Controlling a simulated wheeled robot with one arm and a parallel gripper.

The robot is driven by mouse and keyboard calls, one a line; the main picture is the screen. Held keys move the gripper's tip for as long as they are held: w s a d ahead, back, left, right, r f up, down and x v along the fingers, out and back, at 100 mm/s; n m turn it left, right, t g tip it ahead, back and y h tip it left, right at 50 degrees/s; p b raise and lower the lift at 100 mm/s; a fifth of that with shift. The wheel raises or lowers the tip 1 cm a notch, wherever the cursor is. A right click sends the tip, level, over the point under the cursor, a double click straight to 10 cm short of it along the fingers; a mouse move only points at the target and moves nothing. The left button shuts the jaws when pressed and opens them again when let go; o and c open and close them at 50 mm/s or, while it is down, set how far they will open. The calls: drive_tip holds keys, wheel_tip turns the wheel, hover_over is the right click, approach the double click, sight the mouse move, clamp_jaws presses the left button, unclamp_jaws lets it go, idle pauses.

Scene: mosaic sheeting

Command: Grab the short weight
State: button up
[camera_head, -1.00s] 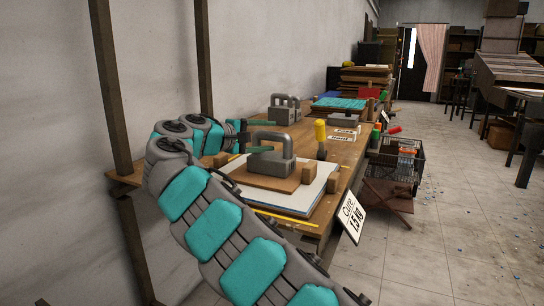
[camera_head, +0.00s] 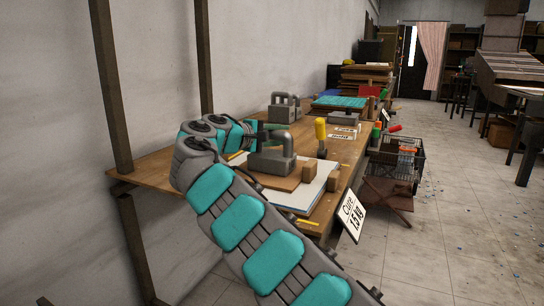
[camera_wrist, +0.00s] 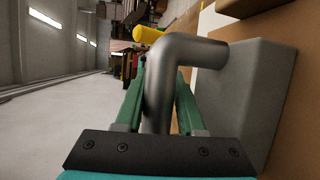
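A grey metal weight (camera_head: 272,163) with a bent bar handle stands on a brown board on the bench. It fills the right side of the wrist view (camera_wrist: 240,95), its handle running down the middle. My gripper (camera_head: 266,130) is at the handle's left end in the head view. In the wrist view the green fingers of my gripper (camera_wrist: 161,85) lie on both sides of the handle and look open around it, without a clear squeeze. Another handled grey weight (camera_head: 284,108) and a low grey block (camera_head: 344,118) stand farther back. I cannot tell for sure which is the short weight.
The wooden bench (camera_head: 150,170) runs along the wall. A yellow-handled tool (camera_head: 320,135) and wooden blocks (camera_head: 309,171) are close to the near weight. A sign (camera_head: 351,216) hangs at the bench's front edge. A wire basket (camera_head: 396,165) stands beside it; the floor to the right is open.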

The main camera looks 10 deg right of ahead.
clamp_jaws()
idle(0.9)
